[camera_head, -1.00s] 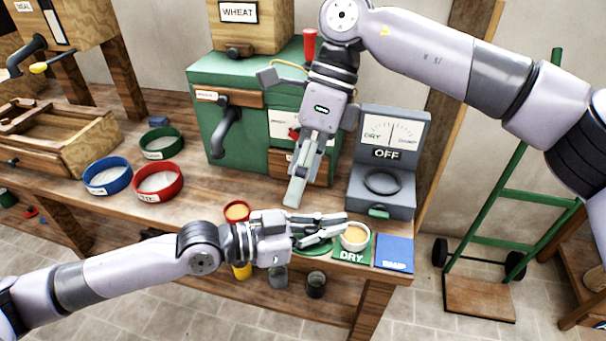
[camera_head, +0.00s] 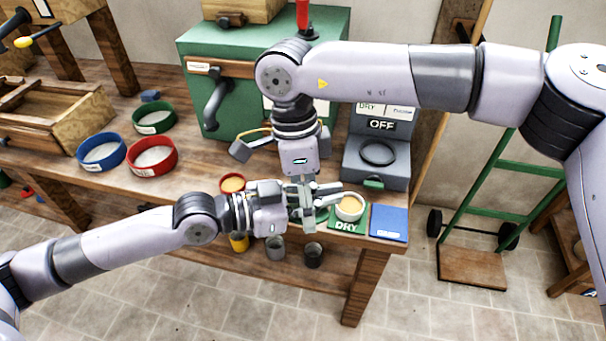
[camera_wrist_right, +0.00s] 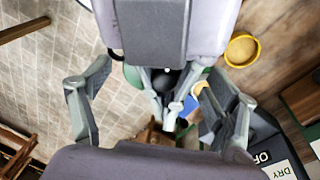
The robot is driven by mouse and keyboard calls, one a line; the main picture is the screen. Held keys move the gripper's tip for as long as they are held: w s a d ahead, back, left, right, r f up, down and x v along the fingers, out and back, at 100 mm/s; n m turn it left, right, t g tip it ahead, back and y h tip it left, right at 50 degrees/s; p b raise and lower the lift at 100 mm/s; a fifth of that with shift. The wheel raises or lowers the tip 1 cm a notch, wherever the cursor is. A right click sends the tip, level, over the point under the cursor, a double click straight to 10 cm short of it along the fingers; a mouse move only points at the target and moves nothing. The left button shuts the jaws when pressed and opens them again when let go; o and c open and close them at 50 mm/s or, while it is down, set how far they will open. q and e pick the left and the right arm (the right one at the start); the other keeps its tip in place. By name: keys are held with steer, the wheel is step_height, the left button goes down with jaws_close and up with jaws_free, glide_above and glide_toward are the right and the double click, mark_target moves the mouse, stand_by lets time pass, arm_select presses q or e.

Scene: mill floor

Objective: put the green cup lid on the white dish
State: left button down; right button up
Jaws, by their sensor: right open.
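A green round piece, which looks like the cup lid (camera_head: 321,213), shows only in part under the fingers of both my grippers at the front edge of the bench. The white dish (camera_head: 349,208) holds tan grain and stands on the green DRY mat, just right of them. My left gripper (camera_head: 338,196) reaches in from the left, its fingertips close to the dish; whether they grip anything is hidden. My right gripper (camera_head: 304,222) points down over the left gripper's fingers, open. In the right wrist view its fingers (camera_wrist_right: 160,112) are spread wide around the left gripper's fingers.
A blue mat (camera_head: 389,223) lies right of the DRY mat. The grey meter (camera_head: 377,165) reading OFF stands behind. Red (camera_head: 152,156), blue (camera_head: 101,152) and green (camera_head: 154,118) sieves are at left.

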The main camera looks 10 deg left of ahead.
steer(key=shift+s+d+f, duration=0.1)
steer(key=shift+f, duration=0.65)
steer(key=shift+c, duration=0.2)
steer(key=c, duration=1.1)
arm_select(q)
steer(key=c, duration=2)
jaws_free()
steer(key=shift+r, duration=0.1)
steer(key=shift+c, duration=0.2)
arm_select(e)
steer(key=shift+c, duration=0.4)
arm_select(q)
steer(key=o, duration=0.3)
steer(key=shift+a, duration=0.1)
